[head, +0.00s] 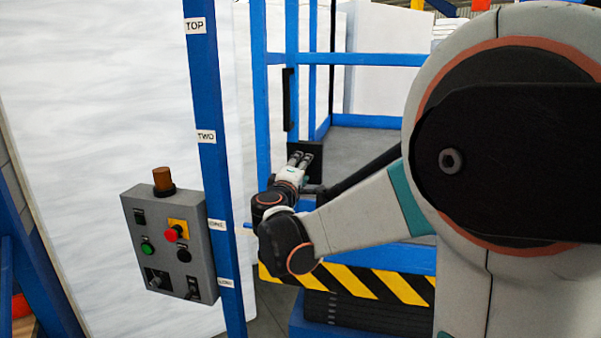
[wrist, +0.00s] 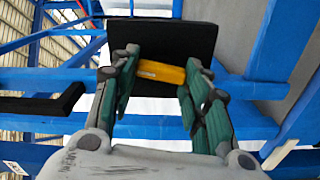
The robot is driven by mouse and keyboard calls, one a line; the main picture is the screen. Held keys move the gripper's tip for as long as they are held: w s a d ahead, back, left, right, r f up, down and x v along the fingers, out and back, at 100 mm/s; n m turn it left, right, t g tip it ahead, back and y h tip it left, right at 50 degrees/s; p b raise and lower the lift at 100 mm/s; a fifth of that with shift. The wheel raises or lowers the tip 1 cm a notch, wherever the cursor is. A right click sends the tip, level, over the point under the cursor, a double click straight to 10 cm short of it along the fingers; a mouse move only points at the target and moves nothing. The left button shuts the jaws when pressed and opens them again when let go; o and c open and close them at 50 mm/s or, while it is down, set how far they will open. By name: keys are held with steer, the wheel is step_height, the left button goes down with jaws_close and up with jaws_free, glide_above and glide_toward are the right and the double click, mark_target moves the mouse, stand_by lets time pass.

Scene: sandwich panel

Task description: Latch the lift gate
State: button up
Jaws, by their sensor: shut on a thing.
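The lift gate (head: 291,60) is a blue tube frame, seen upright in the head view, with a black vertical handle (head: 289,98) that also shows at left in the wrist view (wrist: 40,104). A black latch plate (head: 315,170) sits low on the gate and fills the upper middle of the wrist view (wrist: 165,40). A yellow latch piece (wrist: 162,72) stands in front of this plate. My gripper (head: 300,157) is at the plate. In the wrist view its fingers (wrist: 161,68) are shut on the yellow piece. Whether the latch is engaged cannot be told.
A grey control box (head: 168,242) with a red button and an orange lamp stands at left beside a labelled blue post (head: 207,160). A yellow-black striped edge (head: 350,283) runs below the gate. The grey platform floor (head: 372,147) behind it is clear.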

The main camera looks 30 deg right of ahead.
steer(key=shift+n, duration=1.1)
steer(key=o, duration=1.1)
steer(key=shift+f, duration=0.1)
steer(key=shift+c, duration=0.2)
steer(key=v, duration=1.2)
